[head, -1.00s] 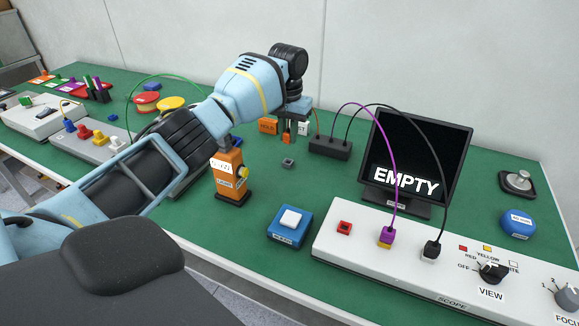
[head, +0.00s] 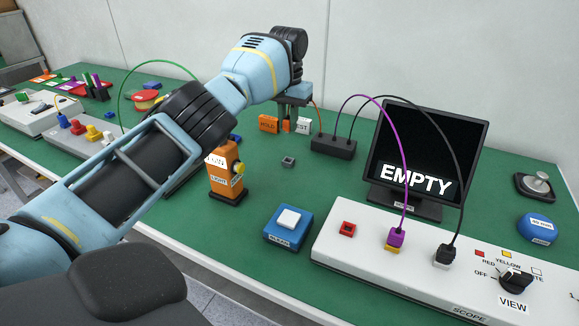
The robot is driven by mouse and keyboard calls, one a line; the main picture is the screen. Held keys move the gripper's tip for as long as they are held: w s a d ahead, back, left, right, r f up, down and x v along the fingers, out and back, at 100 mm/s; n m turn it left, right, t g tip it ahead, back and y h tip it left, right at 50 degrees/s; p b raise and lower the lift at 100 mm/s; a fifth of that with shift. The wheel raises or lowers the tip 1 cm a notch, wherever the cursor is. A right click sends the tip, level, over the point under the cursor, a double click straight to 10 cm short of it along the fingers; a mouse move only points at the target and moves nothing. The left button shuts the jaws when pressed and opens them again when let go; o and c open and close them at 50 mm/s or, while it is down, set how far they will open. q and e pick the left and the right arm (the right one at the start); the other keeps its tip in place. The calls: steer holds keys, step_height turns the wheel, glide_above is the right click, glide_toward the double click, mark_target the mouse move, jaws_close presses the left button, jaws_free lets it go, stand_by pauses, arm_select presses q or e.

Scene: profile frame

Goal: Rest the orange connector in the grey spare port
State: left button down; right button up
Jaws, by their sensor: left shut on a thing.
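My left gripper (head: 293,112) is shut on the orange connector (head: 287,125), which is small and partly hidden by the fingers. An orange cable (head: 318,112) runs from near it toward the black box. The gripper is above the back of the green table, between an orange "HOLD" block (head: 268,123) and a white "REST" block (head: 303,126). I cannot tell whether the connector touches anything. A small grey socket block (head: 288,161), apparently the grey spare port, sits on the table in front of the gripper, apart from the connector. My right gripper is not in view.
A black cable box (head: 333,146) stands right of the gripper. The monitor (head: 424,150) reads "EMPTY". The white scope panel (head: 370,247) holds purple and black plugs and a red socket. An orange lamp box (head: 226,180) and blue button box (head: 289,227) stand in front.

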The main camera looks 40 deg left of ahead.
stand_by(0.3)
arm_select(q)
glide_above(288, 162)
steer(key=shift+d+f, duration=0.1)
steer(key=shift+f, duration=3.85)
steer(key=shift+f, duration=0.95)
stand_by(0.3)
steer(key=c, duration=1.3)
jaws_free()
steer(key=shift+o, duration=0.2)
